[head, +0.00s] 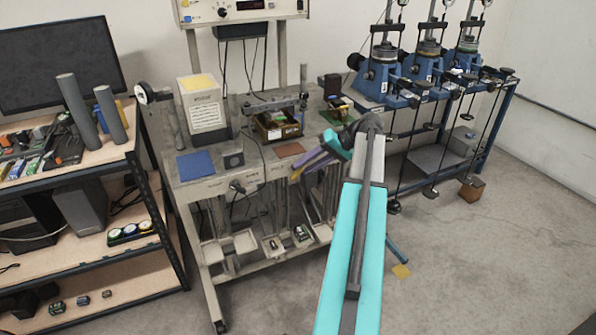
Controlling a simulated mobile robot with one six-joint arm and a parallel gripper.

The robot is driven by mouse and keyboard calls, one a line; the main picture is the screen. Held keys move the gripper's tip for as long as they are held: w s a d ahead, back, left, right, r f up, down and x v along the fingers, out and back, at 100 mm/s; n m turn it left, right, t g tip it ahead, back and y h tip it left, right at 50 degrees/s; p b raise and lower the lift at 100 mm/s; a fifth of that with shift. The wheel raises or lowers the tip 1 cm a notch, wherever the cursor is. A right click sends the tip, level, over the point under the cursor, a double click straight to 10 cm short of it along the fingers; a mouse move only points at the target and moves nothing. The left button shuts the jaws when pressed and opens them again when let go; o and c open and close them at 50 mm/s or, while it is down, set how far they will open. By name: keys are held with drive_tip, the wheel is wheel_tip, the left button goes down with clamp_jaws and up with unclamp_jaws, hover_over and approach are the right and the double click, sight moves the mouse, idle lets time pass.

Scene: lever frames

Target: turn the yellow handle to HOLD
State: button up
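My teal and grey arm rises from the bottom centre and bends at a dark joint. Beyond the joint, teal and purple parts point down and left, over the right front edge of the grey workbench (205,188). A small yellowish piece (296,174) shows at their far end. I cannot tell whether it is the yellow handle or part of my arm. My gripper's fingers are too small and covered to make out, so their opening and any contact do not show. No HOLD mark is legible.
The bench carries a white box with a yellow top (205,105), a blue mat (195,165) and a brown tray (278,126). Blue lever presses (380,78) stand on a rack at right. A shelf with a monitor (60,63) is at left. Floor at lower right is mostly clear.

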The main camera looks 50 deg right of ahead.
sight(304, 167)
drive_tip(key=shift+x, duration=2)
clamp_jaws()
drive_tip(key=shift+a, duration=0.15)
